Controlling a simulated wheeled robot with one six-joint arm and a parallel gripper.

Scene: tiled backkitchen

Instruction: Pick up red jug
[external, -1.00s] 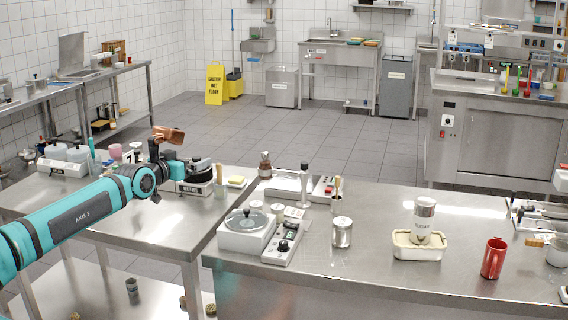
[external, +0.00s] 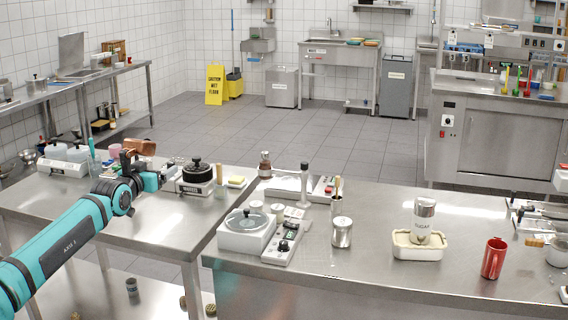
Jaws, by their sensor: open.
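The red jug (external: 494,258) stands upright on the right steel counter, near its front edge at the far right of the picture. Its handle faces the camera side. My gripper (external: 164,176) is far to the left of the jug, above the back of the left steel table. It is small in the picture and partly merges with the things behind it. It is open and well apart from the jug.
A metal can (external: 342,232) and a white round-topped device (external: 246,232) are further left. A black-topped appliance (external: 197,176) stands close to my gripper.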

